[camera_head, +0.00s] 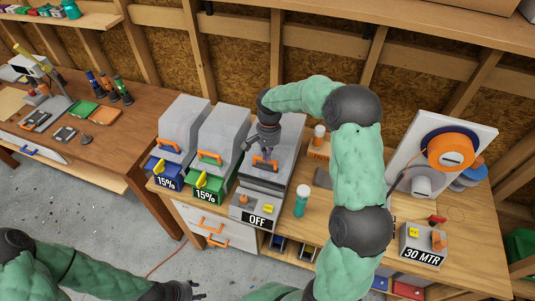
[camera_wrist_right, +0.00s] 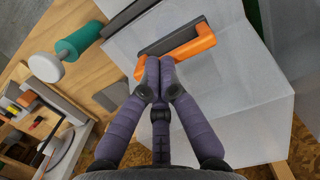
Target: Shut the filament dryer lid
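The filament dryer with the OFF label (camera_head: 257,219) is the rightmost of three on the bench. Its grey lid (camera_head: 289,152) has an orange handle (camera_head: 264,162) and looks lowered over the body; I cannot tell whether a gap remains. My right gripper (camera_head: 266,153) is at this handle, hiding part of the lid. In the right wrist view its fingers (camera_wrist_right: 158,72) are together, with their tips against the left end of the orange handle (camera_wrist_right: 185,50), not visibly around it. My left gripper (camera_head: 197,290) is low at the bottom edge, empty, its fingers apart.
Two more dryers, with blue (camera_head: 166,172) and green (camera_head: 210,187) fronts marked 15%, stand close on the left. A box marked 30 MTR (camera_head: 422,246) and an orange spool (camera_head: 451,151) are further right.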

